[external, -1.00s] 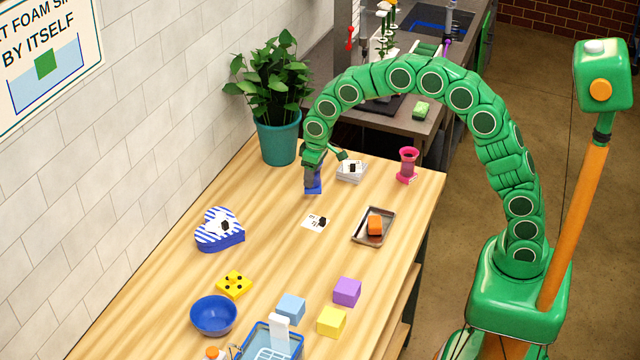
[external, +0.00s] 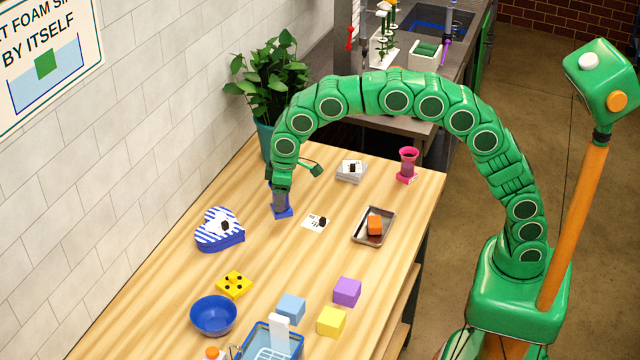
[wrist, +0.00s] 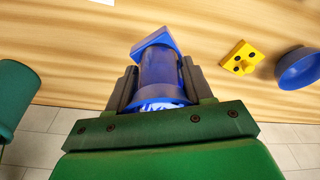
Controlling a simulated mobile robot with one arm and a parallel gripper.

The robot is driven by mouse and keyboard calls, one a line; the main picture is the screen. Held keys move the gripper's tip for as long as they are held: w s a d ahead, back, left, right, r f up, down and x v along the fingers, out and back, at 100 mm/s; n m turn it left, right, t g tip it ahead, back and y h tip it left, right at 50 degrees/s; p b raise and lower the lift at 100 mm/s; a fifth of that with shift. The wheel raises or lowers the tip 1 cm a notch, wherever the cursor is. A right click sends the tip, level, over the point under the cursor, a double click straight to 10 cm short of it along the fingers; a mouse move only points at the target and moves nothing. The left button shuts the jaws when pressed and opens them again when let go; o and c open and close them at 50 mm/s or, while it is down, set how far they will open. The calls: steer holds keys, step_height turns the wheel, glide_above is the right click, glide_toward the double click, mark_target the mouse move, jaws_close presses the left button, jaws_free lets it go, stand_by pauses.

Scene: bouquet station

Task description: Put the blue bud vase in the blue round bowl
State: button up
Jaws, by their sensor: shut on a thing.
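The blue bud vase (external: 282,212) has a square blue base and a clear blue body. My gripper (external: 280,196) is shut on its body, with the base end pointing down towards the table. In the wrist view the vase (wrist: 160,72) sits between the two grey fingers of my gripper (wrist: 159,85). I cannot tell exactly how far its base is above the table. The blue round bowl (external: 213,318) stands empty near the table's front left, well apart from the vase. The bowl also shows at the wrist view's right edge (wrist: 299,72).
A striped heart-shaped box (external: 219,240) and a yellow block with black dots (external: 234,283) stand near the line between vase and bowl. A blue basket (external: 270,345) and blue (external: 291,309), purple (external: 347,291) and yellow (external: 331,321) cubes lie right of the bowl.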

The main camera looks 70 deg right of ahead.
steer(key=s+a+r+n, duration=0.2)
steer(key=s+a+r, duration=0.15)
steer(key=a, duration=0.45)
steer(key=s+a+r+n, duration=0.15)
steer(key=s+a, duration=0.25)
steer(key=a, duration=0.4)
steer(key=s+a+r+n, duration=0.2)
steer(key=s+a+r, duration=0.15)
steer(key=a, duration=0.45)
steer(key=w+a+f, duration=0.7)
steer(key=w+f, duration=0.3)
steer(key=shift+w+a+y, duration=0.15)
steer(key=shift+a+y, duration=0.15)
steer(key=shift+a, duration=0.1)
steer(key=shift+w+a+f, duration=0.1)
steer(key=shift+f, duration=0.05)
steer(key=shift+w+f, duration=0.15)
steer(key=shift+f, duration=1.55)
steer(key=shift+f, duration=0.15)
